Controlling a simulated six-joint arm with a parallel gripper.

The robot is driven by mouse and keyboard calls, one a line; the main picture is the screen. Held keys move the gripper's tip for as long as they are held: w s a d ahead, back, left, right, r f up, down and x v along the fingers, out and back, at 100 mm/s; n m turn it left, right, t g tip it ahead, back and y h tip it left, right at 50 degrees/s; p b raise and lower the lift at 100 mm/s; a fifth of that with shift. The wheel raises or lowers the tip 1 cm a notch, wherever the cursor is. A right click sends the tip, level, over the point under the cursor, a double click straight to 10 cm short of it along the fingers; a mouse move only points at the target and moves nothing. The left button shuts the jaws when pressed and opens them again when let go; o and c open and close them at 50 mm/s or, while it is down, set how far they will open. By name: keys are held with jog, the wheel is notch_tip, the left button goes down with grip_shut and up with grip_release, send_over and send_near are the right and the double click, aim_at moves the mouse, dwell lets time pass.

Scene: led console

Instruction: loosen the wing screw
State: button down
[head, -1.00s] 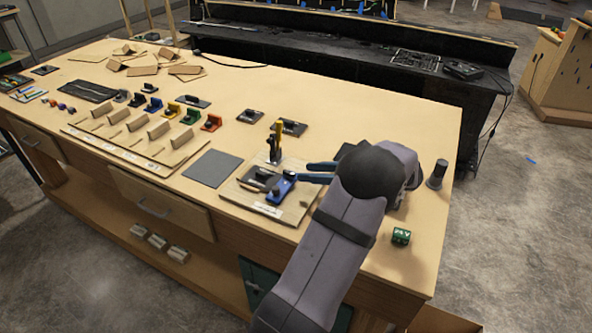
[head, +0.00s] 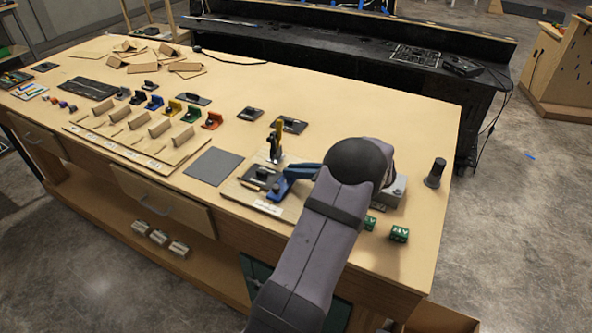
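A wooden fixture board (head: 236,190) lies near the table's front edge. It carries a yellow-handled upright clamp (head: 278,135), a dark block (head: 263,174) and a blue part (head: 279,190). I cannot pick out the wing screw; it is too small or hidden at this scale. My gripper (head: 294,172) reaches in from the right, its blue fingers at the blue part. The fingers overlap in this view and blend with that part, so contact and opening are unclear. My arm hides the board's right side.
A grey mat (head: 213,166) lies left of the board. Green cubes (head: 399,234), a grey box (head: 397,188) and a dark cylinder (head: 435,173) stand at the right. Coloured blocks and a slotted wooden rack (head: 150,157) fill the left.

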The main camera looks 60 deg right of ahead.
jog(key=shift+d+n+y, duration=0.1)
jog(key=shift+n+y, duration=0.3)
jog(key=shift+d+n+y, duration=0.15)
jog(key=shift+n+y, duration=0.55)
jog(key=shift+y, duration=0.2)
jog(key=shift+w+d+n+y, duration=0.1)
jog(key=shift+d+n+y, duration=0.1)
jog(key=shift+n+y, duration=0.6)
jog(key=shift+n+g+y+b, duration=0.4)
jog(key=shift+n+y, duration=0.1)
jog(key=shift+y, duration=0.2)
jog(key=c, duration=1.8)
grip_release()
